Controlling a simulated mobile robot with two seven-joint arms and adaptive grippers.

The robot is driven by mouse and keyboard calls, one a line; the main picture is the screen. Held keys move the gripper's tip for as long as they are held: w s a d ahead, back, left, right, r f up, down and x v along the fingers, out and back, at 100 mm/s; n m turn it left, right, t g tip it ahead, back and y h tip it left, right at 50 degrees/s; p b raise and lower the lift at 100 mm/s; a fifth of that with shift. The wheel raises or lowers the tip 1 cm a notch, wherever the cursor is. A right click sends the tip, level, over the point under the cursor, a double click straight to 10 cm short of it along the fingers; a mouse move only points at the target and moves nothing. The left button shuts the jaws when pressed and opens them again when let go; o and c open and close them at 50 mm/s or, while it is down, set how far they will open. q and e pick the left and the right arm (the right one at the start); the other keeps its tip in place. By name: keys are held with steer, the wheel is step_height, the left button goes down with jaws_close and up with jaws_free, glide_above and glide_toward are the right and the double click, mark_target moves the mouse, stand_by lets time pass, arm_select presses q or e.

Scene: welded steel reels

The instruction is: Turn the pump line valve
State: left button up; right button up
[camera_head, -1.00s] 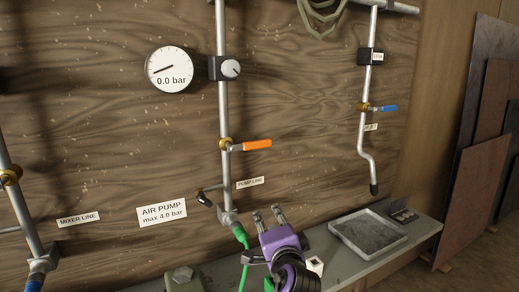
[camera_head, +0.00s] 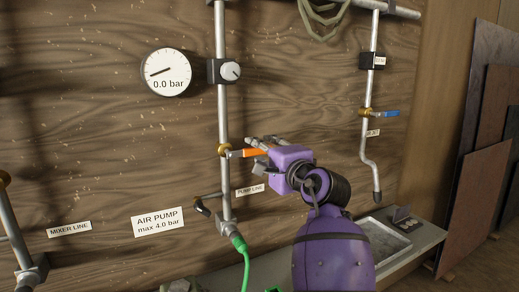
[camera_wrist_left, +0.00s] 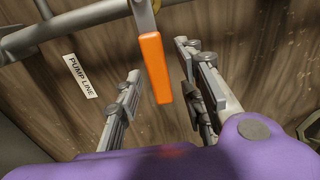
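The pump line valve has a brass body (camera_head: 224,150) on the vertical pipe and an orange handle (camera_head: 239,153) sticking out to the right, roughly level. The "PUMP LINE" label (camera_head: 249,190) is below it. My purple left gripper (camera_head: 256,153) is at the handle's outer end, which it partly hides. In the left wrist view, its fingers (camera_wrist_left: 157,62) are open, one on each side of the orange handle (camera_wrist_left: 153,60), with gaps on both sides. My right gripper is not in view.
The gauge (camera_head: 167,72) reads 0.0 bar, beside a regulator knob (camera_head: 230,72). A blue-handled valve (camera_head: 386,114) is on the right pipe. A green hose (camera_head: 245,262) hangs below the pump pipe. A grey tray (camera_head: 408,239) is on the shelf.

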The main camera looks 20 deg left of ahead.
arm_select(q)
steer(key=shift+x, duration=0.8)
jaws_close()
